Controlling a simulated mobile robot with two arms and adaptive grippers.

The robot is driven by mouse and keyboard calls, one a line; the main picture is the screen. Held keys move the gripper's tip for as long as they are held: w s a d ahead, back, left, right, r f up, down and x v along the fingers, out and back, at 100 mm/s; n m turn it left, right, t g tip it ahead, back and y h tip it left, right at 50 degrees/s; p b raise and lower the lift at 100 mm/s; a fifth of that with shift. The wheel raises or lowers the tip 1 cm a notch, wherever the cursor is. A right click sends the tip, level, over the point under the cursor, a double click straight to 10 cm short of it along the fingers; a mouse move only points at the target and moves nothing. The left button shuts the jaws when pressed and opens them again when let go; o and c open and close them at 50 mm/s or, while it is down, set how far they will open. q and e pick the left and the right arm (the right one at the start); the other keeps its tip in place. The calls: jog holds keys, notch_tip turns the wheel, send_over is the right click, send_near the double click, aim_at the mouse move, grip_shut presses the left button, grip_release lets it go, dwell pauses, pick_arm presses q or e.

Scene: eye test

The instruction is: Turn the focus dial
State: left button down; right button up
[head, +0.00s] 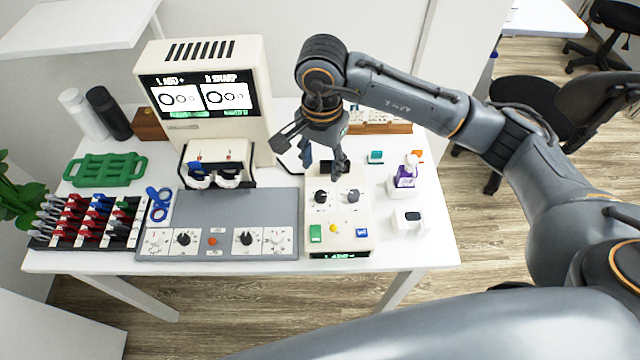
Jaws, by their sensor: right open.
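A cream control box (337,222) stands right of centre on the white table. The labels are too small to read, so I cannot tell which dial is the focus dial. My right gripper (324,160) is open and empty, pointing down above the back of the control box, apart from the dials. My left gripper is out of view.
A cream monitor (208,95) with a lit screen stands behind the panel, with a lens viewer (217,170) before it. A purple bottle (405,178) and a white block (409,220) sit right of the box. A rack of coloured pieces (88,222) is at far left.

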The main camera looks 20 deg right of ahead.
jog(key=p, duration=0.1)
send_over(321, 194)
notch_tip(321, 194, down, 6)
jog(key=shift+s+r, duration=0.1)
notch_tip(321, 194, down, 4)
jog(key=shift+f+p, duration=0.1)
jog(key=shift+p, duration=0.35)
jog(key=shift+f, duration=0.15)
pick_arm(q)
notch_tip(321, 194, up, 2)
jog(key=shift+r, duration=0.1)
pick_arm(e)
grip_shut()
